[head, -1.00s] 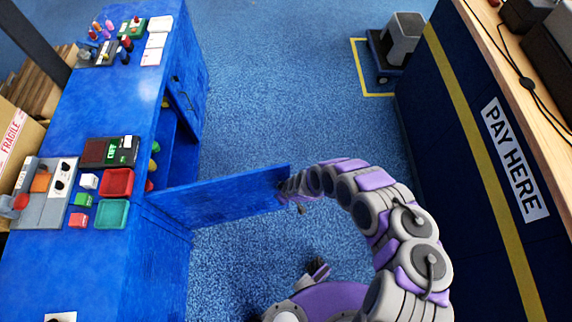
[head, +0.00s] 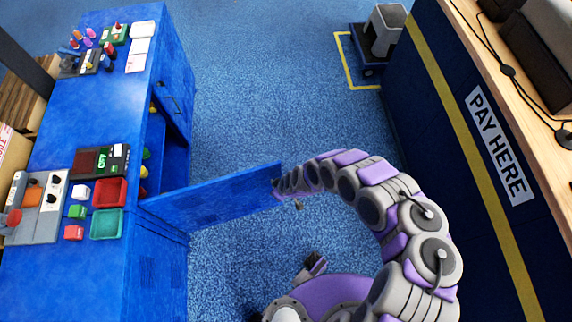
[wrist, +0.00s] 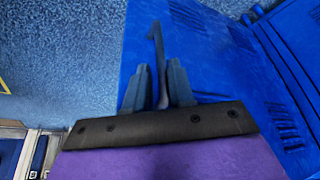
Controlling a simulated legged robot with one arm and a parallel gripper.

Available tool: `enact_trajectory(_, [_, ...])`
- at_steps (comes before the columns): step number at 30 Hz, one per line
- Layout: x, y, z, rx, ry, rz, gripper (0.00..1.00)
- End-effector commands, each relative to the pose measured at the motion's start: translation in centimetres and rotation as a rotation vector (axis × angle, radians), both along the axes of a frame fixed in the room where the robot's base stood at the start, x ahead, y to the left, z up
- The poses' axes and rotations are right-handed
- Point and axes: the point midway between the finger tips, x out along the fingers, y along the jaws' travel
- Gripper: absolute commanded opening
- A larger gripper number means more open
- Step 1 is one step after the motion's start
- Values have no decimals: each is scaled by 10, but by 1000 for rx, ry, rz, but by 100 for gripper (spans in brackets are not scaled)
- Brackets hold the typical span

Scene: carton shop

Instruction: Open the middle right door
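The blue cabinet (head: 105,70) stands along the left in the head view. Its open door (head: 215,197) sticks out wide from the cabinet front into the aisle. Some small coloured things (head: 146,172) show inside the opening. My arm curves in from the lower right, and my gripper (head: 277,187) is at the door's free edge; its fingers are hard to make out there. In the wrist view, my gripper (wrist: 158,88) has its two fingers on either side of the dark door handle (wrist: 156,45), close against it. The blue door panel (wrist: 200,50) lies behind.
Another cabinet door with a dark handle (head: 165,95) is farther back. Trays and small items, including a red tray (head: 109,192), lie on the cabinet top. The "PAY HERE" counter (head: 465,165) borders the right. Blue floor (head: 260,100) between is clear; a cart (head: 375,50) stands far back.

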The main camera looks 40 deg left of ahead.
Motion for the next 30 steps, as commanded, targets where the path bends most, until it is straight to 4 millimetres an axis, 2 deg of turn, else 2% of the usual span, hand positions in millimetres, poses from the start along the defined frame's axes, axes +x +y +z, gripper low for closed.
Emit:
enact_trajectory(1, [2,-4,12,-1,-2,0,23])
enact_trajectory(13, [4,-31,73,-5,1,-1,23])
enact_trajectory(24, [5,-45,108,-4,3,-2,23])
enact_trajectory(30, [6,-49,118,-3,2,-2,23])
